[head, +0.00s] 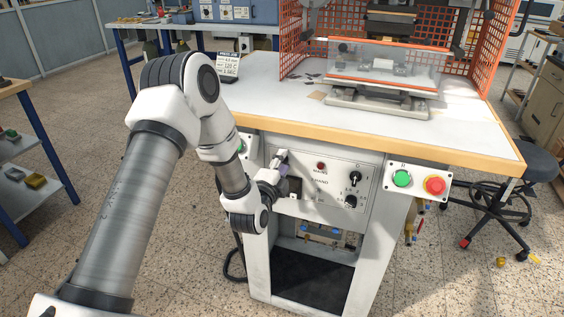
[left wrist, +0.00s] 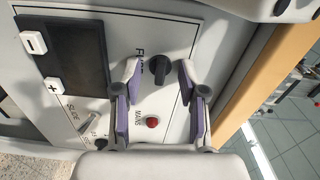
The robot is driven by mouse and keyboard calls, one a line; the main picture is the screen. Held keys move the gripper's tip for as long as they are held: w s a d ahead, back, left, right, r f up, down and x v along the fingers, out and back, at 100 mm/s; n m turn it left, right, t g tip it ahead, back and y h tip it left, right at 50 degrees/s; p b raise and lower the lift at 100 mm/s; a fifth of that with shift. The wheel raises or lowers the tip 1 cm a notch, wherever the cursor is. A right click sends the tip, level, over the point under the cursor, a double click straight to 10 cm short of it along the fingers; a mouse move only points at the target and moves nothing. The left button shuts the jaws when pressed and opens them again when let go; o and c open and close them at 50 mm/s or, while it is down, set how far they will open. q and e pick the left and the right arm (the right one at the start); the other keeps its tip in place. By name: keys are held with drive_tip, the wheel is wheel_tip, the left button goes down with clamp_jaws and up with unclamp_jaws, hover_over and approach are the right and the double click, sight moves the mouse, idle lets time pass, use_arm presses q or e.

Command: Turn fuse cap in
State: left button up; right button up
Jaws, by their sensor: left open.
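The fuse cap (left wrist: 157,68) is a small black knob on the pale control panel, beside lettering that starts "FU", in the left wrist view. My left gripper (left wrist: 158,77) is open, with one purple-padded finger on each side of the cap. I see gaps between the cap and both fingers; how far the tips are from the panel is hard to judge. In the head view my left gripper (head: 283,170) is at the upper left of the control panel (head: 332,190), and I cannot make out the cap there. My right gripper is not in view.
A red MAINS lamp (left wrist: 152,123), a toggle switch (left wrist: 88,116) and a dark display (left wrist: 75,55) sit close to the gripper. Black knobs (head: 356,177) are on the panel's right. The worktop edge (head: 380,145) overhangs above. A button box (head: 419,181) is farther right.

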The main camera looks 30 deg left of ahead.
sight(283, 163)
use_arm(q)
drive_tip(key=shift+p+v, duration=0.55)
drive_tip(key=shift+v, duration=1.75)
drive_tip(key=shift+p+v, duration=0.3)
drive_tip(key=shift+v, duration=2.45)
drive_tip(key=shift+d, duration=0.1)
drive_tip(key=s+d+f+n+g+h+p, duration=0.2)
drive_tip(key=s+d+f+g+h+p, duration=0.2)
drive_tip(key=s+d+f+g+p, duration=0.8)
drive_tip(key=s+f+n+g+b, duration=0.2)
drive_tip(key=s+f+n, duration=0.2)
drive_tip(key=s+n, duration=0.2)
drive_tip(key=s+f+n+g+b, duration=0.2)
drive_tip(key=s+n, duration=0.4)
drive_tip(key=s, duration=0.4)
wheel_tip(283, 163, down, 2)
drive_tip(key=shift+a+f+n+g, duration=0.1)
drive_tip(key=shift+a+n+g, duration=0.15)
drive_tip(key=shift+g, duration=0.55)
